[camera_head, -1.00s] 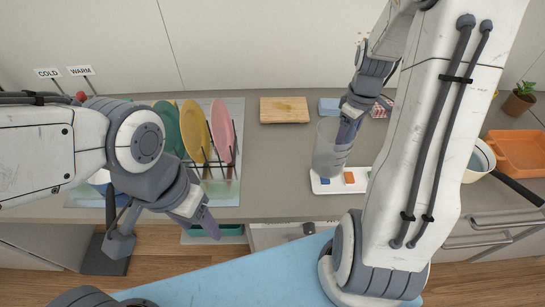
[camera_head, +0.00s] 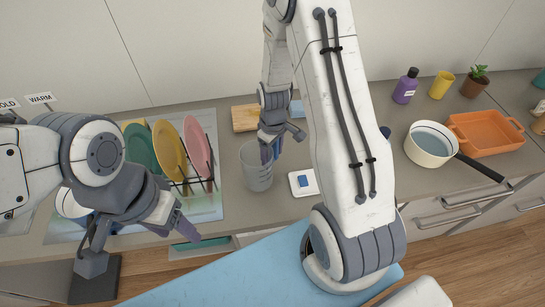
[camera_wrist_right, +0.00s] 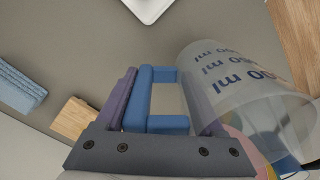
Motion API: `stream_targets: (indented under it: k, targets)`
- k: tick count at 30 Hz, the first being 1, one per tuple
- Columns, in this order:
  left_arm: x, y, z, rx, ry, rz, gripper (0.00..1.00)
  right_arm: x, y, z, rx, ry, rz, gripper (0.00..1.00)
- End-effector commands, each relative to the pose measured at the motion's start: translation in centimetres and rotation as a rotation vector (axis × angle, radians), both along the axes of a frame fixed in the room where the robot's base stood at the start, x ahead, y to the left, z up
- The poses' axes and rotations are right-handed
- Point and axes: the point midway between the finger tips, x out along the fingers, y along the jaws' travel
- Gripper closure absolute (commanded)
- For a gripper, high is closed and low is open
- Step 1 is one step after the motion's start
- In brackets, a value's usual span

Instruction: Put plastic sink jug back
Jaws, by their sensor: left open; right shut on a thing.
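The clear grey plastic jug (camera_head: 256,172) is near the counter's front, between the dish rack and a white tray. It looks upright; I cannot tell whether its base touches the counter. My right gripper (camera_head: 270,146) is shut on its blue handle. In the right wrist view the blue handle (camera_wrist_right: 145,124) lies between the fingers of my right gripper (camera_wrist_right: 166,92), and the clear jug body (camera_wrist_right: 240,85) with "ml" marks is beside them. My left gripper (camera_head: 183,226) is open and empty, low in front of the rack.
Pink, yellow and green plates (camera_head: 171,150) stand in the rack at left. A wooden board (camera_head: 244,116) lies behind the jug. The white tray (camera_head: 313,187) is just right of it. A saucepan (camera_head: 430,144) and an orange dish (camera_head: 490,133) stand at right.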

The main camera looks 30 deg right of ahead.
Motion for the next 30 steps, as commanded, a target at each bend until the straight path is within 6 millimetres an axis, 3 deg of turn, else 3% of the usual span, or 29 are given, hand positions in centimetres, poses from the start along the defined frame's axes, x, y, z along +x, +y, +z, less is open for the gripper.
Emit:
stream_targets:
  k: [6, 19, 20, 22, 30]
  targets:
    - [0.0, 0.0, 1.2, 0.000, 0.000, -0.002, 0.39, -0.1, 0.0, -2.6, 0.000, 0.004, 0.001, 1.00]
    - [0.0, 0.0, 0.7, 0.000, 0.000, -0.001, 0.39, 0.0, 0.0, -3.4, 0.000, 0.000, 0.001, 1.00]
    - [0.0, 0.0, 0.7, 0.000, 0.000, -0.001, 0.39, 0.0, 0.0, -3.4, 0.000, 0.001, 0.001, 0.26]
    - [0.0, 0.0, 0.8, 0.000, 0.000, -0.001, 0.39, 0.0, 0.0, -3.3, 0.000, 0.001, 0.001, 0.00]
    - [0.0, 0.0, 1.0, 0.000, 0.000, -0.001, 0.39, -0.1, 0.0, -3.1, 0.000, 0.001, 0.001, 0.00]
